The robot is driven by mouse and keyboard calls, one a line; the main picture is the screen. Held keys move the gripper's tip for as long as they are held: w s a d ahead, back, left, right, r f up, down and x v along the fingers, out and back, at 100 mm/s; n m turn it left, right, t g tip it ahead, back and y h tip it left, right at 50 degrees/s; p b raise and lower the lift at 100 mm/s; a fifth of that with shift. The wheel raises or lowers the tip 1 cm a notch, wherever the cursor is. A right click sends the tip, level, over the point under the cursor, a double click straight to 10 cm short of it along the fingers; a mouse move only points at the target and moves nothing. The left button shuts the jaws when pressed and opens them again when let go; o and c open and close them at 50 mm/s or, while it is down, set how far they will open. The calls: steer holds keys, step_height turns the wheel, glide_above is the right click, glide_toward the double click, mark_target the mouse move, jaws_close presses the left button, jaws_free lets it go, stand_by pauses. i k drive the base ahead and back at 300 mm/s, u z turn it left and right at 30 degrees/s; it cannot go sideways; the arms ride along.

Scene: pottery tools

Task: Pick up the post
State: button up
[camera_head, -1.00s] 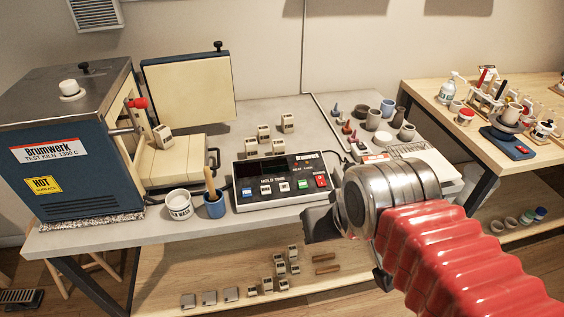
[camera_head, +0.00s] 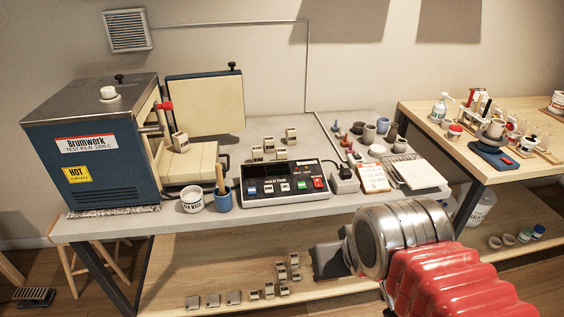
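Several small cream blocks with dark faces, possibly posts, stand in groups; I cannot tell which is the task's post. One group (camera_head: 291,136) is on the grey worktop behind the controller. Another group (camera_head: 281,273) is on the lower wooden shelf. A single similar block (camera_head: 180,142) sits by the kiln opening. My gripper (camera_head: 326,262) is in front of the lower shelf, right of that group in the picture. Its dark fingers point left, and I cannot tell whether they are open or shut. Nothing is visibly held. The shelf behind it is partly hidden.
The blue kiln (camera_head: 92,150) stands at the left. A controller (camera_head: 284,184), a white cup (camera_head: 192,200) and a blue cup (camera_head: 223,201) line the worktop (camera_head: 120,225) edge. Flat grey pieces (camera_head: 213,299) lie on the shelf (camera_head: 205,265). A second table (camera_head: 452,146) stands right.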

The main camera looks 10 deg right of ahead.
mark_target(281, 153)
steer(key=u, duration=1.25)
steer(key=i, duration=1.15)
steer(key=z, duration=0.2)
